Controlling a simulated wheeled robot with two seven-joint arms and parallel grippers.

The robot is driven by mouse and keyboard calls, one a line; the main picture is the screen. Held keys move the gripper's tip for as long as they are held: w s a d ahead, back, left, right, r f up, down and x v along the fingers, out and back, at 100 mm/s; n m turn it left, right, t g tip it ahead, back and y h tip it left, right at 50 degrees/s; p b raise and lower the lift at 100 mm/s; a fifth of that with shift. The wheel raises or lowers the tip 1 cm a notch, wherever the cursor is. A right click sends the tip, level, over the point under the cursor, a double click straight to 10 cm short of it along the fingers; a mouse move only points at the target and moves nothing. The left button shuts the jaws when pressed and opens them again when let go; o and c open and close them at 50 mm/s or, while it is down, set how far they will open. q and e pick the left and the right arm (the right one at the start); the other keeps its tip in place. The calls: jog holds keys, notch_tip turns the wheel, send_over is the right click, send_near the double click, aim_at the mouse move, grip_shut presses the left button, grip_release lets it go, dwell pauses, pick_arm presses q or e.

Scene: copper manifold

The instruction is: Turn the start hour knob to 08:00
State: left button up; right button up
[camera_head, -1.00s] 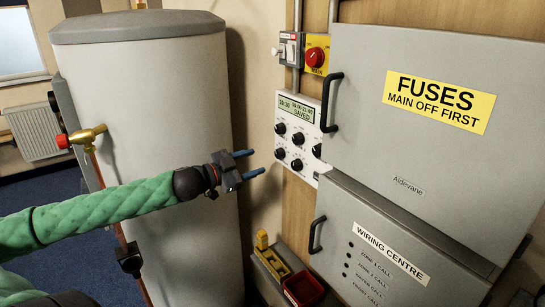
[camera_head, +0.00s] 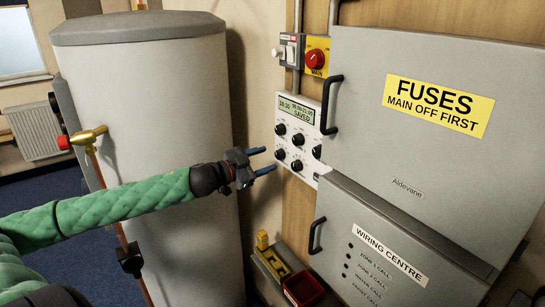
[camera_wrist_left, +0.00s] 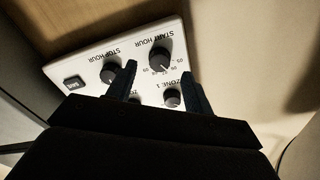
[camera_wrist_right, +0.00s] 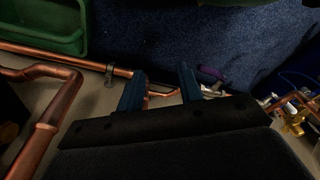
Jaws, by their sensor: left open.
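The start hour knob (camera_wrist_left: 162,59) is a dark round knob on the white control panel (camera_wrist_left: 60,65). It shows under the START HOUR label in the left wrist view, where the lettering is upside down. In the head view it appears to be the lower-left knob (camera_head: 280,154). My left gripper (camera_head: 268,159) is open and empty, just left of the panel. In the left wrist view its fingers (camera_wrist_left: 159,75) lie either side of the start hour knob, apart from it as far as I can tell. The knob's exact setting is too small to read. My right gripper (camera_wrist_right: 160,85) is open and empty.
The stop hour knob (camera_wrist_left: 112,72) and zone 1 knob (camera_wrist_left: 172,97) are close beside. The display (camera_head: 296,110) reads SAVED. The fuse box (camera_head: 375,150) with its black handle (camera_head: 331,103) juts out on the right. A tall cylinder (camera_head: 150,90) stands left. Copper pipes (camera_wrist_right: 50,110) are near my right gripper.

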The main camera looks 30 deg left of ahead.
aim_at(277, 155)
pick_arm(q)
jog(key=shift+w+d+r, duration=0.15)
jog(key=shift+w+d, duration=0.1)
jog(key=shift+w, duration=0.3)
jog(key=shift+w+d+p, duration=0.2)
jog(key=shift+w+p, duration=0.25)
jog(key=shift+w, duration=0.1)
jog(key=shift+w+d, duration=0.1)
jog(key=shift+w, duration=0.05)
jog(key=shift+w+d, duration=0.15)
jog(key=shift+w, duration=0.15)
jog(key=c, duration=0.9)
jog(key=shift+c, duration=0.4)
pick_arm(e)
jog(key=f, duration=0.2)
jog(key=d+f, duration=0.1)
jog(key=shift+s, duration=0.4)
